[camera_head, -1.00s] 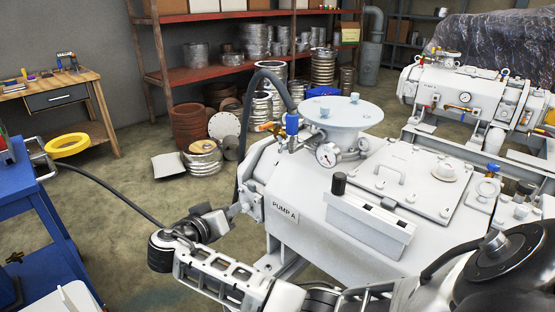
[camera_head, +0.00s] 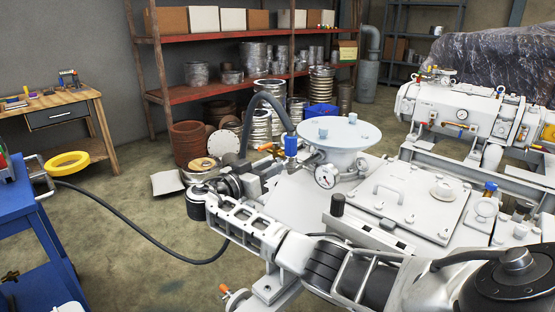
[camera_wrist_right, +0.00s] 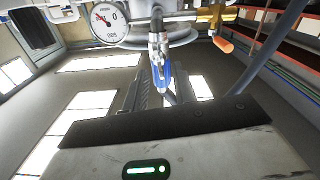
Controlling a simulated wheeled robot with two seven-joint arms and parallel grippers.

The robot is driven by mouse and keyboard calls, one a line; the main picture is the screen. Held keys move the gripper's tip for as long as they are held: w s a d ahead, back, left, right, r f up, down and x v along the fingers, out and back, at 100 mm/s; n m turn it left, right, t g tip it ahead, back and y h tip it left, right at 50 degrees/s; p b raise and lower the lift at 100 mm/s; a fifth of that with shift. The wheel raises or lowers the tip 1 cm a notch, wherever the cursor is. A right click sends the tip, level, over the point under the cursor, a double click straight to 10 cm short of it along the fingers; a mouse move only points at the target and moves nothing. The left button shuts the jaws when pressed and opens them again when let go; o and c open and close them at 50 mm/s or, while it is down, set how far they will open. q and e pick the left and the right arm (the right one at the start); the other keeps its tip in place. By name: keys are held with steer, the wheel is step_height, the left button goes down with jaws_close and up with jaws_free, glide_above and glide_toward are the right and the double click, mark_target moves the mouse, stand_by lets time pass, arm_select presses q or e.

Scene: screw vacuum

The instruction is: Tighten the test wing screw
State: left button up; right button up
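Pump A's top carries a round flange (camera_head: 337,131) with a pressure gauge (camera_head: 326,175) below it; the gauge also shows in the right wrist view (camera_wrist_right: 105,20). A blue-handled fitting (camera_head: 291,146) stands beside the flange, at the end of a dark hose. I cannot single out the test wing screw with certainty. My right gripper (camera_head: 268,168) is at the left side of this pipework, close to the blue fitting. In the right wrist view its fingers (camera_wrist_right: 163,92) are apart, with the blue handle (camera_wrist_right: 165,73) showing between or just beyond them; contact cannot be told. My left gripper is not in view.
An orange-handled valve (camera_wrist_right: 224,44) sits near the fitting. The dark hose (camera_head: 265,80) arches over the pipework. A second pump (camera_head: 455,110) stands at the right. Floor between is mostly clear.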

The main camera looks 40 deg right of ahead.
steer(key=shift+w+d, duration=0.15)
steer(key=shift+d, duration=1.6)
